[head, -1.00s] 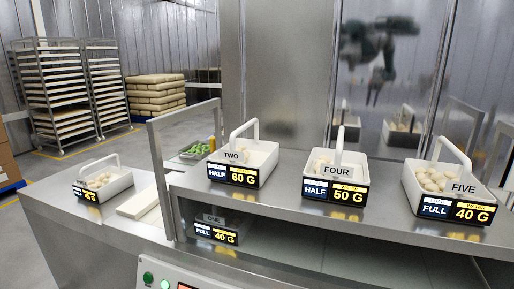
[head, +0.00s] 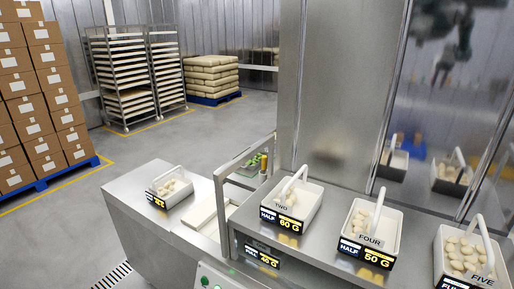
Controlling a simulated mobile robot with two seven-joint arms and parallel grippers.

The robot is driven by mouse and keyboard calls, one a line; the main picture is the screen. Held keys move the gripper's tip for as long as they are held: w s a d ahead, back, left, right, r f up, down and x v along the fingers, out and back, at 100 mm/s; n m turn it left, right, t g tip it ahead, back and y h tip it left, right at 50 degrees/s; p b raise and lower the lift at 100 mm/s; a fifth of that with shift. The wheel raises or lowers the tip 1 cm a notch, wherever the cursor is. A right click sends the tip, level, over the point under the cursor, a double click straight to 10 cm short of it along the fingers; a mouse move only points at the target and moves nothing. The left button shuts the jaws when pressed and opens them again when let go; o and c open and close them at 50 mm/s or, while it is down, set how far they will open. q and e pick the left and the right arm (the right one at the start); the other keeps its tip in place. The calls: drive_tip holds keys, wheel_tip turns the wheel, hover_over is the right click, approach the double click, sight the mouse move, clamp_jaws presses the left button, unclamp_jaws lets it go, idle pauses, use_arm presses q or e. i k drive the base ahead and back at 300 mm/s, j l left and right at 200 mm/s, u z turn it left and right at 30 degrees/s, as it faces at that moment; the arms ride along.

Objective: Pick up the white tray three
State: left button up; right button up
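A white tray (head: 182,197) with an upright handle stands alone on the lower steel counter at the left, holding pale filled pasta. Its black and yellow label is too small to read fully, and I cannot read a number word on it. The other white trays on the raised shelf read TWO (head: 307,213), FOUR (head: 393,240) and FIVE (head: 440,253). No tray marked three can be read. Neither of my grippers is in view; only a blurred reflection of a robot shows in the steel wall.
A metal frame (head: 220,190) stands between the left tray and the raised shelf. A label reading 40 G (head: 262,254) shows under the shelf. Stacked boxes (head: 40,110), a tray rack (head: 125,75) and piled sacks (head: 210,75) stand behind. The grey floor between is open.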

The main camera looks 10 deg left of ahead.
sight(170, 191)
drive_tip(key=i+j+u, duration=0.4)
drive_tip(key=i+j, duration=0.2)
drive_tip(key=i, duration=0.15)
drive_tip(key=i+j+u, duration=0.4)
drive_tip(key=i, duration=0.4)
drive_tip(key=i+u, duration=0.4)
drive_tip(key=i, duration=0.45)
drive_tip(key=i+l+u, duration=0.15)
drive_tip(key=i+u, duration=0.25)
drive_tip(key=i, duration=0.45)
